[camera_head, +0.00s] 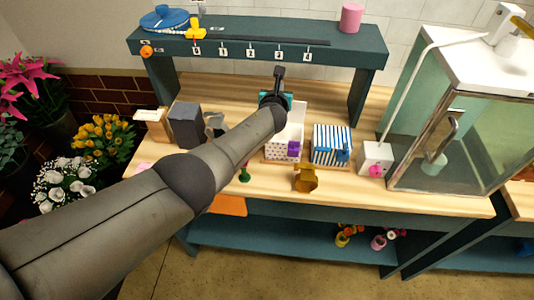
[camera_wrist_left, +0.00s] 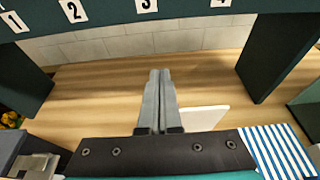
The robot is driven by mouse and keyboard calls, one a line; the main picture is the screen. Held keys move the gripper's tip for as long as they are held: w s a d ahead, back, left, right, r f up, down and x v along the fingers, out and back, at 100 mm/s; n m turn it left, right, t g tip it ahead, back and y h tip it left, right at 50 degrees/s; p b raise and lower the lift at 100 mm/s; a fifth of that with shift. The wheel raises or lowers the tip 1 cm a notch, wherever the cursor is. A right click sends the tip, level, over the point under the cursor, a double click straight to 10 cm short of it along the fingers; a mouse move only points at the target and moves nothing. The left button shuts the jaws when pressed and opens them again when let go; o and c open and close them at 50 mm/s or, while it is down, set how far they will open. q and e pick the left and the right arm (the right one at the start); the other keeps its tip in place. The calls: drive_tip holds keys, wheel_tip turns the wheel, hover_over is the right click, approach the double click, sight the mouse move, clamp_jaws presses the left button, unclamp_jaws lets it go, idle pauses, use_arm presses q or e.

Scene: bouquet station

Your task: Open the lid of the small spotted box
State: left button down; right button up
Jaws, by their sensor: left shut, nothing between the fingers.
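The small spotted box (camera_head: 274,155) stands on the wooden counter, white with dark spots and a purple piece (camera_head: 293,149) on its front. A plain white panel, which looks like its lid (camera_head: 298,113), stands raised at the back of the box. It also shows as a white panel in the left wrist view (camera_wrist_left: 205,118), just right of the fingers. My left gripper (camera_head: 279,73) is shut and empty, above and behind the box; its fingers (camera_wrist_left: 158,76) are together. My left arm hides the box's left part. My right gripper is not in view.
A blue-striped box (camera_head: 331,142) stands right of the spotted box, then a white box with a pink knob (camera_head: 376,158) and a glass cabinet (camera_head: 430,140). A grey block (camera_head: 185,125) is at left. A teal shelf (camera_head: 250,32) with numbered tags spans the back.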

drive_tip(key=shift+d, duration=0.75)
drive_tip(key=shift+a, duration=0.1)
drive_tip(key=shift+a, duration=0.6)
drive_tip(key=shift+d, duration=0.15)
